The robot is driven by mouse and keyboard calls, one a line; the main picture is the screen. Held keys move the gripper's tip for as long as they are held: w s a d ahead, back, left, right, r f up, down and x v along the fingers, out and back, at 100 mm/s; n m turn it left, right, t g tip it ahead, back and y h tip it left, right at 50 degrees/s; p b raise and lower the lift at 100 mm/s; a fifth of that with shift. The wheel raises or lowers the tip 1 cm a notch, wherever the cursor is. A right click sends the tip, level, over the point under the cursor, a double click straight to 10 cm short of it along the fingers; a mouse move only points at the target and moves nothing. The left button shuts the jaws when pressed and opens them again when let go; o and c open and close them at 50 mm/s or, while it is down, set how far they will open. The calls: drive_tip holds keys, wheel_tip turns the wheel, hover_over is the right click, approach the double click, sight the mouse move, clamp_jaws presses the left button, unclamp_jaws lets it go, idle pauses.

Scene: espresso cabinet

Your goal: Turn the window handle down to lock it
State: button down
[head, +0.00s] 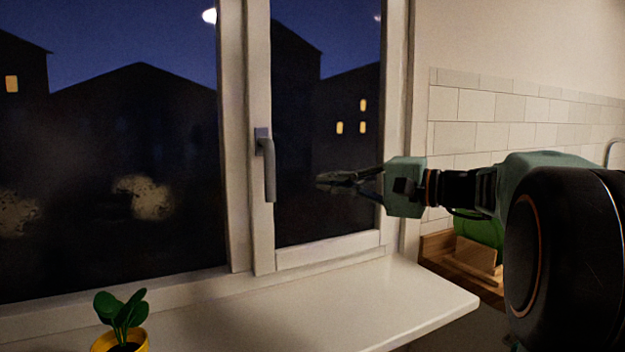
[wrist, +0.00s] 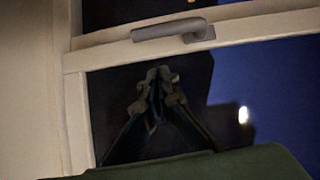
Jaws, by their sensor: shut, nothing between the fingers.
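The window handle (head: 269,170) is grey. It sits on the left stile of the right window sash (head: 262,220), and its lever hangs down from the mounting plate in the head view. In the wrist view the handle (wrist: 170,30) lies across the frame bar near the top, seen turned on its side. My gripper (head: 322,183) is shut and empty. In the head view it points left, to the right of the lever and at about its lower half, with a gap between. In the wrist view the fingertips (wrist: 156,75) show against the dark glass, apart from the handle.
A white sill (head: 400,300) runs below the window. A plant in a yellow pot (head: 122,338) stands at its lower left. Wooden and green items (head: 480,240) stand at the right by the tiled wall (head: 500,120). The sill's middle is clear.

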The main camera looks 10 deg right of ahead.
drive_tip(key=v, duration=0.5)
drive_tip(key=shift+s+d+f, duration=0.1)
drive_tip(key=shift+s+d, duration=0.15)
